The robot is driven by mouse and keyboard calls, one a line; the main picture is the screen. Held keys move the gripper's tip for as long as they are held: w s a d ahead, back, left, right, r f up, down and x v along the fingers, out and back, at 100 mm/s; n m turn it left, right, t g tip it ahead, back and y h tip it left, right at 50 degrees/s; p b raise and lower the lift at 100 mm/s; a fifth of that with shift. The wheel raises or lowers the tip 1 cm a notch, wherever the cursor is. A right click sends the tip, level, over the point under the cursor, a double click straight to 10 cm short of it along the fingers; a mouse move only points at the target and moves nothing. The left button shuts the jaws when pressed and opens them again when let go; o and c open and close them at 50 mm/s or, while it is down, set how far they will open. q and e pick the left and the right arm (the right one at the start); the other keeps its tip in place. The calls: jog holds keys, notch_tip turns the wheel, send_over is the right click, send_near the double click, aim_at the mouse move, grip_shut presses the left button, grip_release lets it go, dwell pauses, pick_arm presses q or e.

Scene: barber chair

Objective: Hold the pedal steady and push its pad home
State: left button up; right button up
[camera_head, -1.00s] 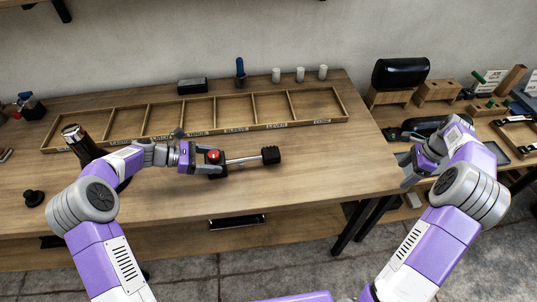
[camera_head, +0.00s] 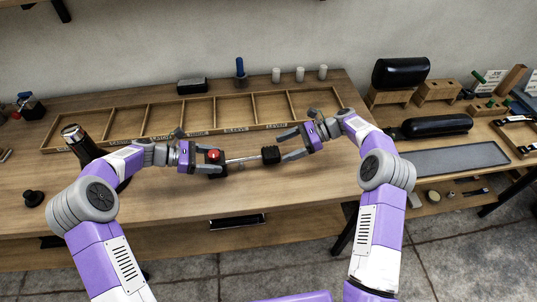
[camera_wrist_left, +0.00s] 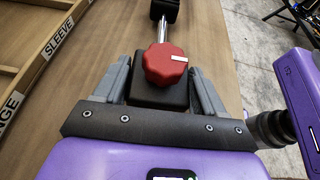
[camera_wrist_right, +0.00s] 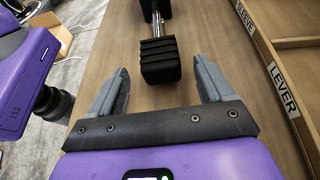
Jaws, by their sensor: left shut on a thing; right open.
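The pedal lies on the wooden table: a black block (camera_wrist_left: 160,92) with a red knob (camera_wrist_left: 165,64) at its left end, a thin metal rod (camera_head: 243,160), and a ribbed black pad (camera_wrist_right: 160,60) at its right end. My left gripper (camera_head: 218,161) is shut on the black block, with a finger on each side in the left wrist view. My right gripper (camera_head: 279,145) is open, its fingers pointing left at the pad. In the right wrist view the pad sits just ahead of the fingertips, between their lines and apart from them. Any gap between rod and pad is not clear.
A divided wooden tray (camera_head: 200,131) with labelled compartments runs behind the pedal. The side bench (camera_head: 450,185) holds a black roll (camera_head: 437,126) and a grey mat (camera_head: 455,157).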

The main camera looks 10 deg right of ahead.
aim_at(262, 155)
jog(key=x, duration=0.7)
jog(key=c, duration=1.4)
pick_arm(q)
jog(key=shift+d, duration=0.1)
pick_arm(e)
jog(key=shift+s+a, duration=0.1)
jog(key=shift+a, duration=1.6)
jog(key=shift+c, duration=0.2)
jog(key=o, duration=1.4)
pick_arm(q)
jog(key=shift+r, duration=0.1)
pick_arm(e)
jog(key=shift+o, duration=0.2)
jog(key=shift+d, duration=0.15)
